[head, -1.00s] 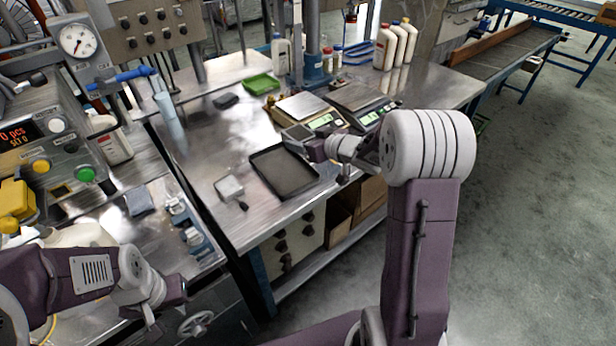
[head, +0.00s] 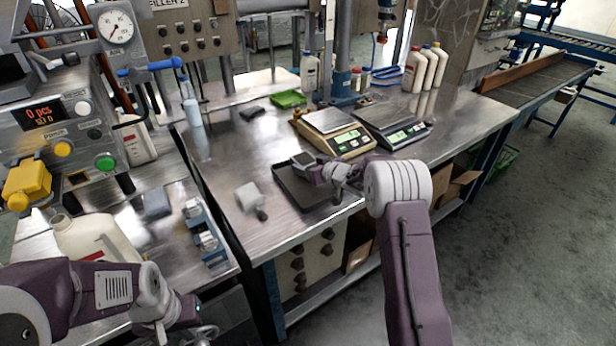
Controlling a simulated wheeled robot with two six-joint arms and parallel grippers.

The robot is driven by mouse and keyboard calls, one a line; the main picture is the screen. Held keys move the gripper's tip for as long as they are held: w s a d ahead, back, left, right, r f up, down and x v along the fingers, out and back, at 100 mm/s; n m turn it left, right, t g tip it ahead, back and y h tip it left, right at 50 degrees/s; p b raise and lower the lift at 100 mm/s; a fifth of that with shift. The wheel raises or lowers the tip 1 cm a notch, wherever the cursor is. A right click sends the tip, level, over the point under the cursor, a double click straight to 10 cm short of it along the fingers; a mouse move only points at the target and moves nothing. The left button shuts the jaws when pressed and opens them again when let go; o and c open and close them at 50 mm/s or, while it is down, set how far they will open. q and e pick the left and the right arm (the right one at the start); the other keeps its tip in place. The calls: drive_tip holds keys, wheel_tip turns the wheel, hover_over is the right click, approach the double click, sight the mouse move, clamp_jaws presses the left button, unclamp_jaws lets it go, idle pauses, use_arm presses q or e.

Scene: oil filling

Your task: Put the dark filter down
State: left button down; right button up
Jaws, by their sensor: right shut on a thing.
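My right gripper (head: 313,169) is shut on the dark filter (head: 303,160), a small dark block with a greyish face. It is over the back part of the black tray (head: 288,188) on the metal table. I cannot tell whether the filter touches the tray. The gripper and wrist hide part of the filter and the tray's right side. My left gripper (head: 190,312) is at the lower left, away from the tray; its jaws are too unclear to tell open from shut.
Two scales (head: 338,136) (head: 395,122) stand behind the tray. A pale scraper-like tool (head: 250,197) lies left of it. A green tray (head: 288,99) and a dark block (head: 252,112) lie farther back. White bottles (head: 415,70) stand at the back right. The table's left middle is clear.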

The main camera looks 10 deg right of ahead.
wheel_tip(320, 180, down, 3)
drive_tip(key=shift+f+b, duration=0.2)
drive_tip(key=shift+b, duration=0.55)
drive_tip(key=shift+f, duration=0.4)
drive_tip(key=shift+r, duration=0.1)
drive_tip(key=o, duration=1.3)
drive_tip(key=shift+o, duration=0.2)
drive_tip(key=shift+r, duration=0.15)
drive_tip(key=p+v, duration=0.1)
drive_tip(key=v, duration=1.1)
